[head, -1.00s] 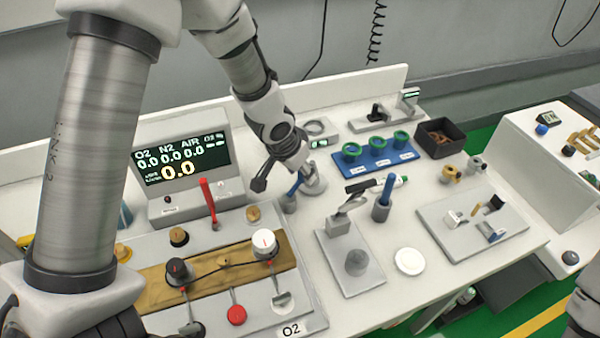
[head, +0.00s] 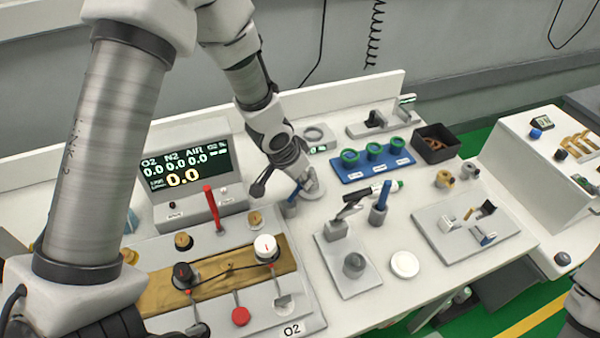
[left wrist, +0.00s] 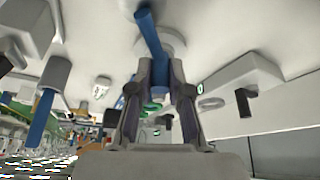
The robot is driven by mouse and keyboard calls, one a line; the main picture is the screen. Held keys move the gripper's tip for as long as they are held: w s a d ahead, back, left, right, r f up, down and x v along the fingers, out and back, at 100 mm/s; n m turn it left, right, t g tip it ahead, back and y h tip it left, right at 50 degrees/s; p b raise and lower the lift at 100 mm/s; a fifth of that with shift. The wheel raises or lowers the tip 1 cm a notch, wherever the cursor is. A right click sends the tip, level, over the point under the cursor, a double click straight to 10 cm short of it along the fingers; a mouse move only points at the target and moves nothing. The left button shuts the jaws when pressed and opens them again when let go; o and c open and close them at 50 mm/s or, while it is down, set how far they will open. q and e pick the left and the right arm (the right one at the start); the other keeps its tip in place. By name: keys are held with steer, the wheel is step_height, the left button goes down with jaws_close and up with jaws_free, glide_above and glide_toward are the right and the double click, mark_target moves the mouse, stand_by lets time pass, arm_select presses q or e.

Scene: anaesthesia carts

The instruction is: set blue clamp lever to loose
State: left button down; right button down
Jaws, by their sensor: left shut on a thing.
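The blue clamp lever (head: 295,193) stands in a grey base on the white cart top, right of the display. My left gripper (head: 305,187) is low at this lever and partly hides it and its round base. In the left wrist view the blue lever (left wrist: 151,38) runs between the two fingers of my left gripper (left wrist: 160,72), which is shut on it. A second blue lever (head: 384,194) stands upright in a grey holder to the right; it also shows in the left wrist view (left wrist: 41,117). My right gripper is not in view.
A gas display (head: 190,172), a red lever (head: 213,207) and a knob panel (head: 170,290) lie to the left. A blue tray with green rings (head: 372,166) and a black bin (head: 436,146) stand behind. A white disc (head: 404,264) lies in front.

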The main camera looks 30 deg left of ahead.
arm_select(q)
steer(key=c, duration=1.1)
jaws_free()
steer(key=shift+w, duration=0.1)
